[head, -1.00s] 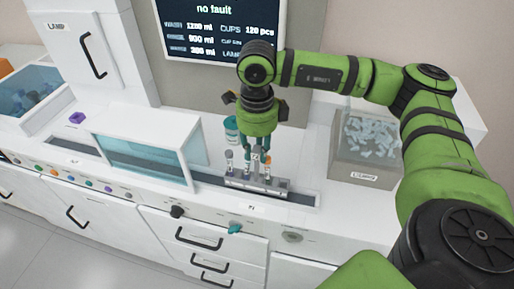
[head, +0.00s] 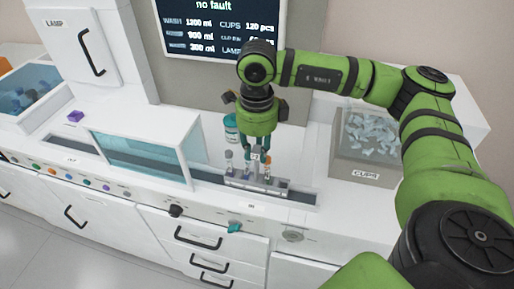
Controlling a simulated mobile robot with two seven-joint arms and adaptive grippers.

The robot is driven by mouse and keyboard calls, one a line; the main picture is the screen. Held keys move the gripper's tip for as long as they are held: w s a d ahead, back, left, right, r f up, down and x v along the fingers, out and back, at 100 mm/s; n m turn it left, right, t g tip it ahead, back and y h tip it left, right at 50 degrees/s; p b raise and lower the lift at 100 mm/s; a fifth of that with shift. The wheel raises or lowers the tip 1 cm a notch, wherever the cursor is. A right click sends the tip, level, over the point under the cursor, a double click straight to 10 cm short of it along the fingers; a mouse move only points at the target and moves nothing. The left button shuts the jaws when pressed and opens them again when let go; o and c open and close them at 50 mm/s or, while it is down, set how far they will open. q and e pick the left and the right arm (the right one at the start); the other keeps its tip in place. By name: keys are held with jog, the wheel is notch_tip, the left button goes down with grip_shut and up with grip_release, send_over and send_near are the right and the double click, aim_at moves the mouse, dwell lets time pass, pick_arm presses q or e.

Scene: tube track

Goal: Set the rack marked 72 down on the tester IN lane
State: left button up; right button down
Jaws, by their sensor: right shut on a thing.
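The grey rack (head: 257,183) with several tubes is at the lane on the right of the tester's glass cover; the number on its tag is too small to read surely. My right gripper (head: 257,160) points down over the rack and is shut on it at the middle. The dark lane (head: 300,195) runs under and beside the rack, along the counter front. The rack looks level and in line with the lane; I cannot tell whether its base touches the lane floor. My left gripper is not in view.
The clear-fronted tester cover (head: 140,155) stands left of the rack. A teal-labelled bottle (head: 231,128) stands just behind it. A bin of cups (head: 367,140) is at the right, a purple block (head: 75,116) at the left. A screen (head: 220,28) hangs behind.

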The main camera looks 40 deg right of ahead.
jog(key=shift+f+b, duration=0.3)
jog(key=shift+b, duration=0.05)
jog(key=c, duration=1)
grip_release()
jog(key=shift+o, duration=0.2)
notch_tip(320, 180, up, 12)
dwell(0.4)
